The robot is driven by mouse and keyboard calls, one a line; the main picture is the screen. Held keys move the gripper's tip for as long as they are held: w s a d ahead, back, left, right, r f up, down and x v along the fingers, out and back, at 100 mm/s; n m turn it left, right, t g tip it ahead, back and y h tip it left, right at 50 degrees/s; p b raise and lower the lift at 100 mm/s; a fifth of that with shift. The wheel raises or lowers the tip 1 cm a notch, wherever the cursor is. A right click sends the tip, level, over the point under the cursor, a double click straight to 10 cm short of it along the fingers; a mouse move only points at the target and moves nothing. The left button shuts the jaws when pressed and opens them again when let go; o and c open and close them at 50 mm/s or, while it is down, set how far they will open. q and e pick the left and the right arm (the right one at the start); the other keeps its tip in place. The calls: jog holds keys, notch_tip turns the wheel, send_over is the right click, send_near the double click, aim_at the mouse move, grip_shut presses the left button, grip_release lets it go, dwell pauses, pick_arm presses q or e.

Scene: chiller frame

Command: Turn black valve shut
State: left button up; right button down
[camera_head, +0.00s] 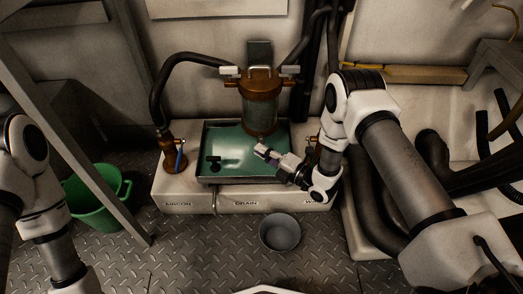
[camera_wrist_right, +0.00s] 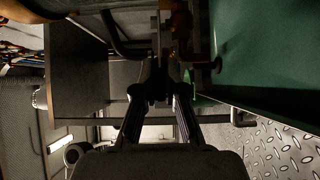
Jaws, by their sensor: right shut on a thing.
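My right gripper (camera_head: 264,151) is over the front right part of the green tray, its fingers pointing left. In the right wrist view its fingers (camera_wrist_right: 158,86) meet on something narrow and dark that I cannot identify. Another brown fitting (camera_head: 313,142) at the right is mostly hidden by my right arm. My left arm is at the left edge, its gripper out of view.
A grey bucket (camera_head: 280,233) is in front. A green bucket (camera_head: 97,206) and a slanted post (camera_head: 92,160) are at the left. Black hoses (camera_head: 435,152) lie right.

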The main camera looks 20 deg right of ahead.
jog(key=shift+d+n+g+y, duration=0.25)
jog(key=shift+n+g+y, duration=0.25)
jog(key=shift+y, duration=0.1)
jog(key=shift+d+n+g+y, duration=0.25)
jog(key=shift+n+g+y, duration=0.25)
jog(key=shift+y, duration=0.1)
jog(key=c, duration=1.2)
grip_release()
jog(key=shift+c, duration=0.2)
jog(key=v, duration=1.2)
jog(key=shift+c, duration=0.3)
